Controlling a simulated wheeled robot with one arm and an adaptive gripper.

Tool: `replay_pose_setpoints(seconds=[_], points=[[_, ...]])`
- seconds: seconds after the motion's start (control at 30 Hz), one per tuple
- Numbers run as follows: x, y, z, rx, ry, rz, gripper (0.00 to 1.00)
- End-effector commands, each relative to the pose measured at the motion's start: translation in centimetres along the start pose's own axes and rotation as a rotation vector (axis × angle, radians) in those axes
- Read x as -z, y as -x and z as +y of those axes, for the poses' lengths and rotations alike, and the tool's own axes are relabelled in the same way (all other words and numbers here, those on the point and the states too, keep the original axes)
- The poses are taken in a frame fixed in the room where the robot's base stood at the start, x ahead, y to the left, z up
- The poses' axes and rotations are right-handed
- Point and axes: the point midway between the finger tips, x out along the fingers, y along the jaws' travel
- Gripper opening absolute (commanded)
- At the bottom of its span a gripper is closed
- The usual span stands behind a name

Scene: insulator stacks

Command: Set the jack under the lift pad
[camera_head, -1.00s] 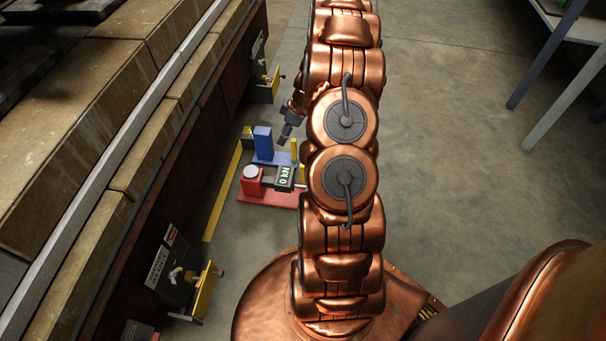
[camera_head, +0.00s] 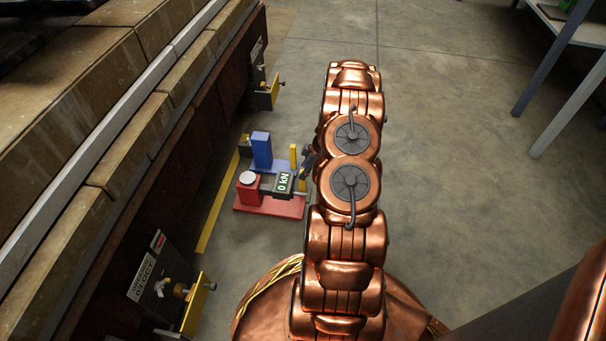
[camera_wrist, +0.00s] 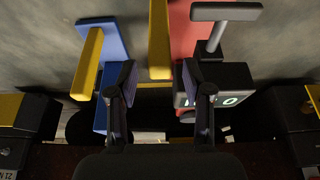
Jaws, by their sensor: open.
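A red jack (camera_head: 250,190) with a round pale top stands on a red base plate on the floor. A dark box with a "0 kN" display (camera_head: 283,185) sits on its right side; the box also shows upside down in the wrist view (camera_wrist: 235,92). A grey T-shaped handle (camera_wrist: 226,12) sticks out beside it. A blue unit (camera_head: 262,150) stands just behind the jack. My gripper (camera_wrist: 162,98) is open and empty, its right finger close to the display box, contact unclear. In the head view my gripper (camera_head: 307,165) is small, right of the jack. I cannot tell which part is the lift pad.
Yellow brackets on dark mounts stand at the wall, one near (camera_head: 197,300) and one far (camera_head: 274,92). A yellow strip (camera_head: 217,205) lies on the floor between wall and jack. A yellow post (camera_head: 293,157) stands beside the blue unit. A table leg (camera_head: 552,70) is at upper right.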

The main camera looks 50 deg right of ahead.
Motion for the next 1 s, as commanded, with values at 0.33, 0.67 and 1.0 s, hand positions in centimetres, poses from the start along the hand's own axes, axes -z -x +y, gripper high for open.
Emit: replay_pose_setpoints(seconds=[0.33,0.67,1.0], points=[[0.1,-1.9,0.1,-0.001,0.001,0.0,0.5],[0.1,-1.9,0.0,-0.001,0.0,0.0,0.34],[0.0,-1.9,0.0,-0.001,0.0,0.0,0.0]])
